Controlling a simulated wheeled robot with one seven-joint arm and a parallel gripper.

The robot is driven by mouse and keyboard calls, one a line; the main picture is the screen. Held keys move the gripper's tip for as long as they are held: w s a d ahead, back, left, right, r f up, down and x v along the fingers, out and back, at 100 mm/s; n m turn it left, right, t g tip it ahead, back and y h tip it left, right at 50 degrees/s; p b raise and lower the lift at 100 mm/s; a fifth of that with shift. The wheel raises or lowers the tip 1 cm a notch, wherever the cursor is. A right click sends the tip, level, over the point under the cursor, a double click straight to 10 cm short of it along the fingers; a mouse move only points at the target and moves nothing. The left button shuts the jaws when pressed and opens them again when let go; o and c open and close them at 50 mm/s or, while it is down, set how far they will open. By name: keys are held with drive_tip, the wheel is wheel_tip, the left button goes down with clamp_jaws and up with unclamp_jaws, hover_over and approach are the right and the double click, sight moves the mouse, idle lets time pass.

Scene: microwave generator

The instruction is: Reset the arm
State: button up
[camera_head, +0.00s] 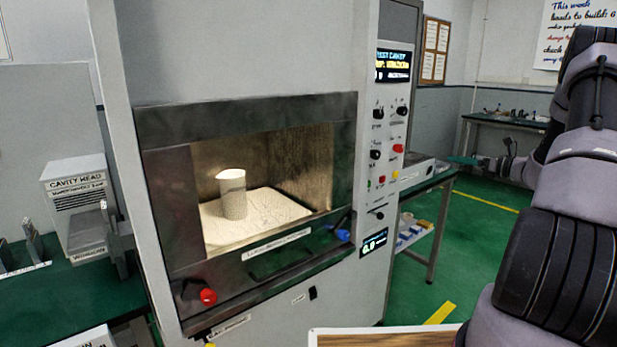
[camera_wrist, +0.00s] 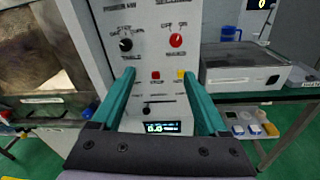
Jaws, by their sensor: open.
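My arm rises along the right side of the head view, and my gripper's end shows only in part there. In the wrist view my gripper (camera_wrist: 160,78) is open, its two green fingers apart with nothing between them. It faces the control panel (camera_wrist: 155,45) of the microwave generator, with a red button, a yellow button and knobs beyond the fingertips. The generator's cavity (camera_head: 265,180) is lit in the head view. A pale cylinder (camera_head: 232,195) stands upright inside on a white plate (camera_head: 270,212).
A green-topped table (camera_head: 428,187) with a shelf stands right of the generator. A grey box (camera_wrist: 240,72) sits on a table in the wrist view. A cavity head unit (camera_head: 77,195) stands on the left bench. Green floor (camera_head: 480,240) is open between generator and arm.

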drive_tip(key=s+a+r+n+g+h, duration=0.1)
drive_tip(key=s+a+r+n+g, duration=0.3)
drive_tip(key=a, duration=0.3)
drive_tip(key=s+a+r+n+g, duration=0.1)
drive_tip(key=s+a+r+n, duration=0.35)
drive_tip(key=a, duration=0.25)
drive_tip(key=s+a+r+n+g+h, duration=0.1)
drive_tip(key=s+a+r+n+g, duration=0.25)
drive_tip(key=a+r, duration=0.3)
drive_tip(key=s+a+r+n+t+h, duration=0.1)
drive_tip(key=s+n, duration=0.3)
drive_tip(key=s, duration=0.5)
drive_tip(key=s+a+r+n+h, duration=0.2)
drive_tip(key=s+n+h, duration=0.2)
drive_tip(key=s, duration=0.5)
drive_tip(key=s+a+r+n+t+h, duration=0.1)
drive_tip(key=s+n, duration=0.4)
drive_tip(key=s, duration=0.5)
drive_tip(key=shift+a+r+n+t+h, duration=0.4)
drive_tip(key=shift+a+r+h, duration=0.3)
drive_tip(key=shift+a+h, duration=0.1)
